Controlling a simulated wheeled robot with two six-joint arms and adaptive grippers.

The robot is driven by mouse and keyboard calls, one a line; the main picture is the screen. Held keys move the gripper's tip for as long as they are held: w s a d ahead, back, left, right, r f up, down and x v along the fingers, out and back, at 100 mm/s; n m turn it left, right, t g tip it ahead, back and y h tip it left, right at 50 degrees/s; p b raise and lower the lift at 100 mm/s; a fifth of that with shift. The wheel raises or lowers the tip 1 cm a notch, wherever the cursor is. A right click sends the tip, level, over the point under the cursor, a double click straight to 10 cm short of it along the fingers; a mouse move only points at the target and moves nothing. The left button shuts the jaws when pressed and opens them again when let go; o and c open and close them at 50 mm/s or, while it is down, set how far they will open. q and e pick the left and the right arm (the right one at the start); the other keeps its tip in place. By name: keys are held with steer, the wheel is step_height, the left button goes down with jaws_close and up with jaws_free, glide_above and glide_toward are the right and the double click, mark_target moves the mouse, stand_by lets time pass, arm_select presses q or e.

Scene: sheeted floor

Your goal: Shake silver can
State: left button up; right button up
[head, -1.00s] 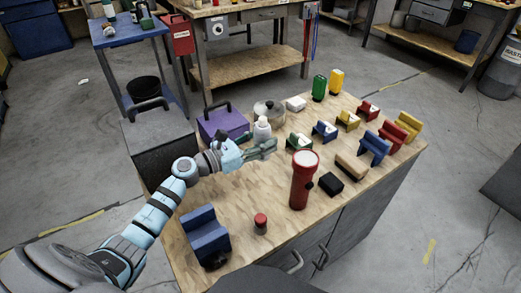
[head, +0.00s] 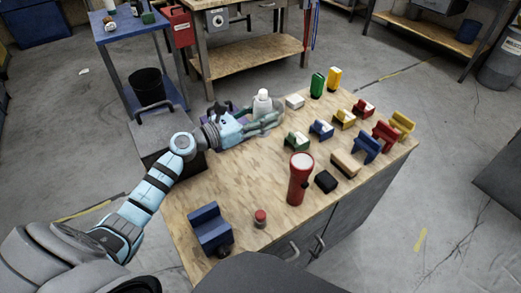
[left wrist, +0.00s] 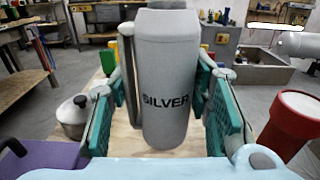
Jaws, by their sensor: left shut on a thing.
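The silver can (head: 262,102) is a pale grey cylinder with a white top in the head view. In the left wrist view the can (left wrist: 168,75) stands upright between the finger pads, with the word SILVER on its side. My left gripper (head: 262,122) is shut on the can, over the back left part of the workbench. The pads flank it on both sides in the wrist view. The head view does not clearly show the gap under the can. My right gripper is not in view.
The workbench (head: 235,175) carries a red flashlight (head: 299,182), a small red-topped item (head: 260,217), a blue block (head: 209,230) and several coloured blocks at right. A purple box (left wrist: 45,160) and a lidded pot (left wrist: 74,117) are close by. The middle of the bench is clear.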

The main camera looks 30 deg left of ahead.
mark_target(255, 102)
arm_select(q)
step_height(255, 102, up, 5)
steer(key=shift+w+r, duration=0.1)
steer(key=shift+r, duration=0.1)
step_height(255, 102, down, 6)
steer(key=shift+r, duration=0.15)
step_height(255, 102, up, 6)
steer(key=shift+f, duration=0.15)
step_height(255, 102, down, 7)
steer(key=shift+f, duration=0.15)
step_height(255, 102, up, 6)
steer(key=shift+f, duration=0.1)
steer(key=shift+r, duration=0.25)
step_height(255, 102, down, 6)
steer(key=shift+f, duration=0.15)
step_height(255, 102, up, 8)
steer(key=shift+f, duration=0.25)
step_height(255, 102, down, 6)
steer(key=shift+f, duration=0.3)
step_height(255, 102, up, 6)
step_height(255, 102, down, 7)
steer(key=shift+r, duration=0.2)
steer(key=shift+f, duration=0.1)
